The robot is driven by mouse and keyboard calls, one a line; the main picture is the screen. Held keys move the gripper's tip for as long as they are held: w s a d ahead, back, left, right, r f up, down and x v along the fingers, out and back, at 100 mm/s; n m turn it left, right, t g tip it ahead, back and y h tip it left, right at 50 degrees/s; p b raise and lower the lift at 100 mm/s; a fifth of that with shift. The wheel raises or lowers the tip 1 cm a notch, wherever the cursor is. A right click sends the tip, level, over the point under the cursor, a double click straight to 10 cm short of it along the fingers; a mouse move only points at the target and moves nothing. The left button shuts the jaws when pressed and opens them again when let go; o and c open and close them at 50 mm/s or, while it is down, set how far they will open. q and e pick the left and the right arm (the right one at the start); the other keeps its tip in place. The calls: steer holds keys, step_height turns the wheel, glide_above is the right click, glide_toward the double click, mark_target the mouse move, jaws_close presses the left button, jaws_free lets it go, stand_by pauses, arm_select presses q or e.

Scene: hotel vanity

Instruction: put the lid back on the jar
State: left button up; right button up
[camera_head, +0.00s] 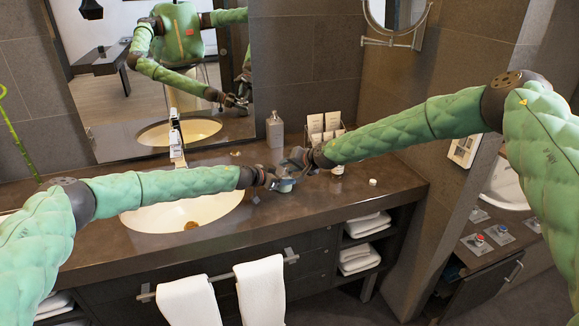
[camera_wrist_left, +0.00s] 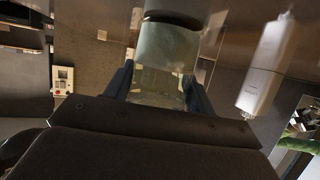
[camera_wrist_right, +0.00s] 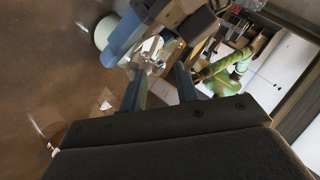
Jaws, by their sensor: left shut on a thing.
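My left gripper (camera_head: 274,180) is shut on a small pale, translucent jar (camera_head: 286,186) at the counter's front, right of the basin. In the left wrist view the jar (camera_wrist_left: 167,48) sits between the fingers, with a dark shape at its far end that I cannot identify. My right gripper (camera_head: 298,161) is close behind it; in the right wrist view its fingers (camera_wrist_right: 160,88) are apart with nothing gripped. The jar's pale round side (camera_wrist_right: 105,32) shows there beside the left finger. A small whitish round thing (camera_head: 373,182) lies on the counter at right; I cannot tell whether it is the lid.
A grey pump bottle (camera_head: 275,130) and a rack of cards and small bottles (camera_head: 325,128) stand at the back. The basin (camera_head: 185,215) and faucet (camera_head: 177,148) are at left. White towels (camera_head: 260,290) hang below. The counter (camera_head: 345,205) at right is mostly clear.

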arm_select(q)
steer(key=shift+s+f, duration=0.15)
steer(key=shift+f, duration=0.2)
arm_select(e)
steer(key=v, duration=1.2)
arm_select(q)
steer(key=o, duration=1.5)
arm_select(e)
steer(key=shift+w, duration=0.15)
arm_select(q)
steer(key=shift+r, duration=0.1)
steer(key=shift+b+v, duration=0.8)
steer(key=shift+v, duration=2.95)
arm_select(e)
steer(key=shift+f, duration=0.8)
arm_select(q)
steer(key=shift+a, duration=0.1)
